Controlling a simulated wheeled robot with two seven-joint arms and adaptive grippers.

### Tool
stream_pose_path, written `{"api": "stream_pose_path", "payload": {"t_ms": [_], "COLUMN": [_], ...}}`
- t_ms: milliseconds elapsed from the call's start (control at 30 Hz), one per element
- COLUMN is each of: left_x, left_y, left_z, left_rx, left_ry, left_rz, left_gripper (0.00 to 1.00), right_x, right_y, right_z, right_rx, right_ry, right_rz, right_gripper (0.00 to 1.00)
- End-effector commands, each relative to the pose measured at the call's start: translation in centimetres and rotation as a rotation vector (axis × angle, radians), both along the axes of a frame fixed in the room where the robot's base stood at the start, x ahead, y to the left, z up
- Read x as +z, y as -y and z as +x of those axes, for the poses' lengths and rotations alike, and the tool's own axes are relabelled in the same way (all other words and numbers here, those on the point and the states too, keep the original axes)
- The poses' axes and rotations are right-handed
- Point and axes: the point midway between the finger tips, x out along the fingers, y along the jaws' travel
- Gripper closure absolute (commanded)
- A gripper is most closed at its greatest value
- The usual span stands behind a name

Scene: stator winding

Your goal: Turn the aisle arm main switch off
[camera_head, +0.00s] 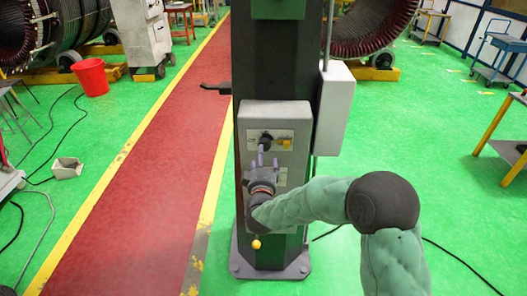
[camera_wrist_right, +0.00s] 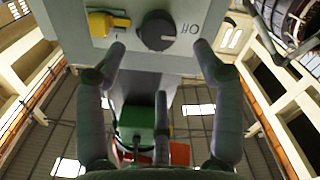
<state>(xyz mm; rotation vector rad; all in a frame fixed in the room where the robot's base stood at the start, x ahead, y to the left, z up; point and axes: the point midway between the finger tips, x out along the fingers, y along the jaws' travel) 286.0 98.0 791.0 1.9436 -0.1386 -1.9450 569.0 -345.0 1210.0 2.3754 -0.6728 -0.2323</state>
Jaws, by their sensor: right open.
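The main switch is a round black knob (camera_head: 266,139) on a grey control box (camera_head: 295,113) fixed to the dark column. In the right wrist view the knob (camera_wrist_right: 158,31) shows close up, with an upside-down "OFF" label on its right. My right gripper (camera_head: 267,160) is in front of the box, just below the knob. In the right wrist view its fingers (camera_wrist_right: 160,52) are spread open, with tips to either side of the knob and apart from it. I cannot tell the exact remaining depth. My left gripper is out of view.
A yellow switch (camera_wrist_right: 107,22) sits beside the knob. A light grey cabinet (camera_head: 334,108) hangs on the column's right, and a dark handle (camera_head: 215,88) sticks out left. A red bucket (camera_head: 92,77) stands far left.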

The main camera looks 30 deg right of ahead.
Motion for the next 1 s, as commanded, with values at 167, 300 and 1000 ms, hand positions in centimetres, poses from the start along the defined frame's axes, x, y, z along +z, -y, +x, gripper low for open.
{"api": "stream_pose_path", "payload": {"t_ms": [167,300,1000], "left_x": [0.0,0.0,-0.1], "left_y": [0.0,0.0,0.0], "left_z": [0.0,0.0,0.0], "left_rx": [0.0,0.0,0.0], "left_ry": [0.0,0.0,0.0], "left_rz": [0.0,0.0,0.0], "left_gripper": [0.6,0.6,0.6], "right_x": [0.1,0.1,-0.7], "right_y": [-1.6,-2.3,-2.7], "right_z": [-2.5,-3.5,-3.7], "right_rx": [0.003,0.002,0.013], "right_ry": [0.003,0.002,-0.008], "right_rz": [-0.001,-0.001,0.011], "right_gripper": [0.32,0.32,0.32]}}
